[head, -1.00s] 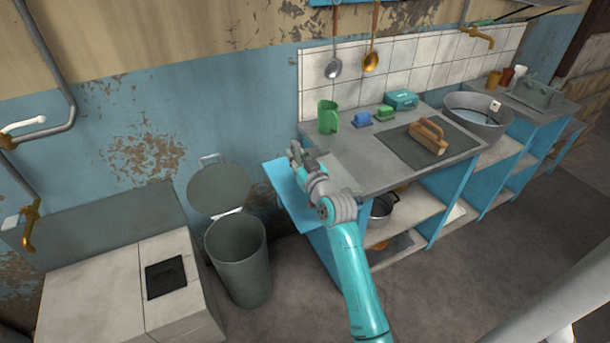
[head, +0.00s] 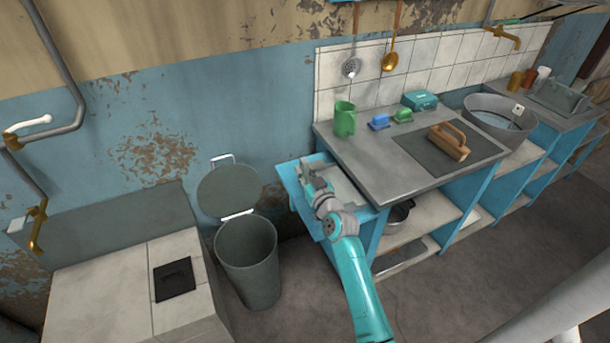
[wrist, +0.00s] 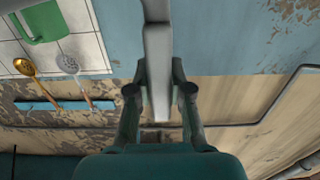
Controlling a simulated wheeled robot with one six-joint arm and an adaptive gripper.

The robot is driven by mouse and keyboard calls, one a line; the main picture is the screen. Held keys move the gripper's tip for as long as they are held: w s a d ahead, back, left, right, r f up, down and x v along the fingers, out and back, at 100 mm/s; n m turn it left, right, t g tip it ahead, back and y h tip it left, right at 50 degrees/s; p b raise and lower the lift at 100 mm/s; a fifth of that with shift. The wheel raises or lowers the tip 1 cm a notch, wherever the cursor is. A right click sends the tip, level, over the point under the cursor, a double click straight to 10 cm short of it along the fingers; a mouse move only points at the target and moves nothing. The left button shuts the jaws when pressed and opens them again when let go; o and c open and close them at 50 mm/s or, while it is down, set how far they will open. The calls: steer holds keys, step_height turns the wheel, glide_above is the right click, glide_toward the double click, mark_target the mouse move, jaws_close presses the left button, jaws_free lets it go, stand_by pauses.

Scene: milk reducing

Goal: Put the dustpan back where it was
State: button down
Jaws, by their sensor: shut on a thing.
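My gripper (wrist: 158,98) is shut on a grey, bar-like part of the dustpan (wrist: 158,50), which runs up between the fingers in the wrist view. The rest of the dustpan is out of that view. In the head view my gripper (head: 313,180) is at the left end of the counter, above a blue-edged lower surface (head: 291,188). Something grey is at its tip there, but I cannot clearly separate the dustpan from the fingers. I cannot tell whether the dustpan touches anything.
A dark grey bin (head: 248,265) with its lid (head: 228,192) raised stands left of my arm. A pale boxy unit (head: 110,285) is at left.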

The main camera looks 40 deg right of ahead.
steer(key=shift+f, duration=0.85)
steer(key=c, duration=1.1)
jaws_free()
